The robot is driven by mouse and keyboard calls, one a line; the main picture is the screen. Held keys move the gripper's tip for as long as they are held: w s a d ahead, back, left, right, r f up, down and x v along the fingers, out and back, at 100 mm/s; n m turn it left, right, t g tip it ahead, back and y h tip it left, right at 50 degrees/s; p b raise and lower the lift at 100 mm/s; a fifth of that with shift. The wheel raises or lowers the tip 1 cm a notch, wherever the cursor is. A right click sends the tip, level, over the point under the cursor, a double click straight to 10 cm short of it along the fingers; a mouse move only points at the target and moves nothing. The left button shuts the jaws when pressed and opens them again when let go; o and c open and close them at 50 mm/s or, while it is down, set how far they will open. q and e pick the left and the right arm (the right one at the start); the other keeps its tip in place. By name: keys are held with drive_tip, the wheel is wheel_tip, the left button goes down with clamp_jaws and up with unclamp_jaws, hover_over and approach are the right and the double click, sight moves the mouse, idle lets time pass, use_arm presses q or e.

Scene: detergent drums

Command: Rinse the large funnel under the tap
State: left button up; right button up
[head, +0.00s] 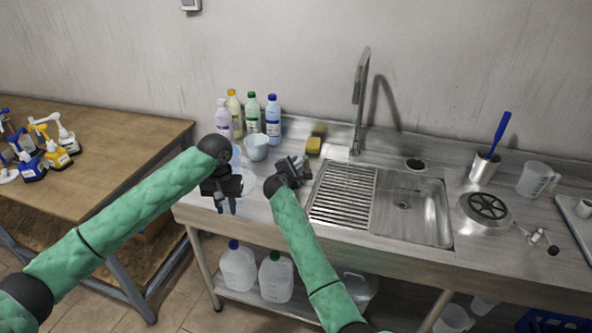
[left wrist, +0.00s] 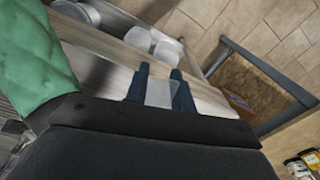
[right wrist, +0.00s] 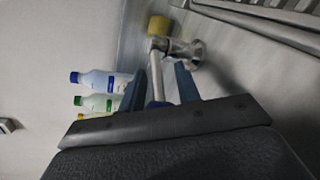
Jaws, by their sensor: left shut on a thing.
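My left gripper (head: 226,205) points down over the counter's left end. Its fingers are shut on a pale translucent piece, which shows between them in the left wrist view (left wrist: 159,93). It appears to be part of the large funnel; most of it is hidden by my wrist in the head view. My right gripper (head: 297,170) is open and empty left of the sink. The chrome tap (head: 360,95) stands behind the sink (head: 425,205); in the right wrist view, a chrome part (right wrist: 157,85) shows between the spread fingers, contact unclear.
Several bottles (head: 253,112) and a pale bowl-shaped vessel (head: 257,150) stand at the back left. A yellow sponge (head: 313,147) lies left of the tap. A steel holder with a brush (head: 484,168) and a jug (head: 536,180) stand right of the sink. The basin looks empty.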

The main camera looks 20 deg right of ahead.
drive_tip(key=shift+w, duration=0.15)
drive_tip(key=shift+c, duration=0.2)
clamp_jaws()
use_arm(q)
drive_tip(key=shift+r+p, duration=0.35)
use_arm(e)
drive_tip(key=shift+d+r, duration=0.1)
drive_tip(key=shift+r, duration=0.05)
use_arm(q)
wheel_tip(320, 180, up, 6)
drive_tip(key=p, duration=0.5)
drive_tip(key=shift+f+p, duration=0.15)
drive_tip(key=shift+p, duration=0.2)
use_arm(e)
drive_tip(key=n+t+y, duration=0.1)
drive_tip(key=y, duration=0.1)
drive_tip(key=s+d+n+t+y, duration=0.1)
drive_tip(key=n+y, duration=0.1)
drive_tip(key=shift+s+r, duration=0.1)
drive_tip(key=shift+s, duration=0.05)
use_arm(q)
drive_tip(key=shift+r+p, duration=0.6)
use_arm(e)
drive_tip(key=shift+s+f+n+t+y, duration=0.2)
drive_tip(key=shift+n+t+y, duration=0.1)
drive_tip(key=shift+n+y, duration=0.4)
drive_tip(key=shift+o, duration=0.2)
unclamp_jaws()
drive_tip(key=shift+d, duration=0.15)
